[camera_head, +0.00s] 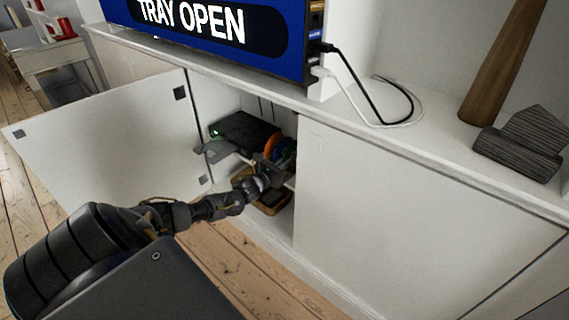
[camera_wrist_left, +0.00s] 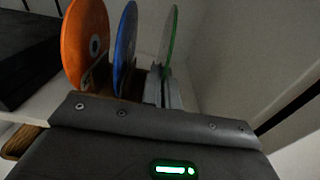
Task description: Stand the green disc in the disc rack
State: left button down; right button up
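In the left wrist view the green disc (camera_wrist_left: 170,42) stands on edge at the right, seen almost edge-on. Two light grey fingers of my left gripper (camera_wrist_left: 163,88) close on its lower near edge. An orange disc (camera_wrist_left: 82,40) and a blue disc (camera_wrist_left: 125,45) stand upright to its left, by a brown wooden piece of the disc rack (camera_wrist_left: 98,78). Whether the green disc rests in a slot is hidden. In the head view my left gripper (camera_head: 268,172) reaches into the open cabinet, beside the orange disc (camera_head: 272,146). My right gripper is out of view.
A black player (camera_head: 243,130) with its grey tray (camera_head: 218,151) out sits left of the discs. The open cabinet door (camera_head: 110,135) stands left, a closed door (camera_head: 400,215) right. A blue TRAY OPEN screen (camera_head: 215,28) stands on the top (camera_head: 350,110).

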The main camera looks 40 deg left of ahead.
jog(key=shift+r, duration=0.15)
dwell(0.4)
pick_arm(q)
jog(key=c, duration=2.1)
grip_release()
jog(key=shift+c, duration=0.2)
jog(key=o, duration=0.5)
jog(key=shift+o, duration=0.2)
